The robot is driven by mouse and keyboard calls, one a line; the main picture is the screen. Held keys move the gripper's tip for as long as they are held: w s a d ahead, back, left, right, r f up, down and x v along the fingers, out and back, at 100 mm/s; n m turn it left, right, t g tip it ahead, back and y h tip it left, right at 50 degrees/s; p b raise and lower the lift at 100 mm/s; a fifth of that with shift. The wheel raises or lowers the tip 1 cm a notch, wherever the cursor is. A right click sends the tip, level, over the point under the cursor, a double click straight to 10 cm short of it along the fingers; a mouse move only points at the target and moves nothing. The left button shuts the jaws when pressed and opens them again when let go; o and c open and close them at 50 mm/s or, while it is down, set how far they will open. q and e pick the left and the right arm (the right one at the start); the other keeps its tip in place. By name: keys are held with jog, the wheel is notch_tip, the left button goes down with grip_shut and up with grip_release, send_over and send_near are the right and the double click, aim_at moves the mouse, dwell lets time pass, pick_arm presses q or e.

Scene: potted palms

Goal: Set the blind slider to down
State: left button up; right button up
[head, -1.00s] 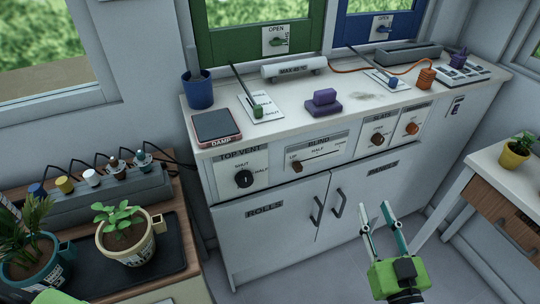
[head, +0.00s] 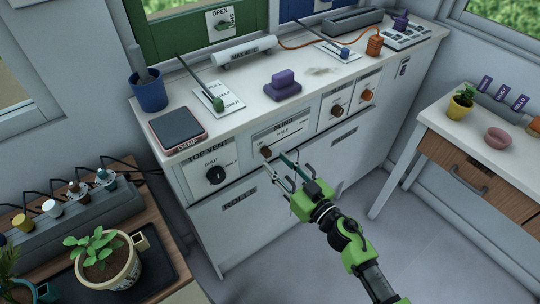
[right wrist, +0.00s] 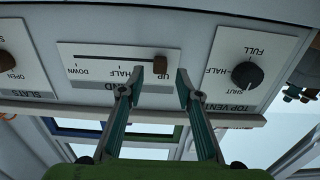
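The blind panel (head: 300,133) is on the front of the white cabinet, with a slot marked UP, HALF and DOWN. Its brown slider knob (head: 266,152) sits at the UP end, the left end in the head view. In the right wrist view the panel appears upside down, with the knob (right wrist: 160,62) at the right end of the slot. My right gripper (head: 275,162) is open in front of the knob. In the right wrist view its fingertips (right wrist: 160,76) are spread to either side of the knob, with gaps visible. My left gripper is out of view.
The top vent dial (head: 215,175) is left of the blind panel; brown knobs (head: 336,110) are to its right. A purple block (head: 283,82) and a dark tablet marked DAMP (head: 177,127) lie on the counter. Open floor (head: 420,235) lies at the right.

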aim_at(269, 155)
jog(key=shift+x, duration=1.95)
grip_shut()
jog(key=w+d, duration=0.3)
jog(key=d, duration=0.1)
jog(key=w+d, duration=0.3)
jog(key=d, duration=0.1)
jog(key=w+d, duration=0.3)
jog(key=d, duration=0.1)
jog(key=shift+d, duration=0.4)
jog(key=shift+r, duration=0.1)
grip_release()
jog(key=shift+w, duration=0.1)
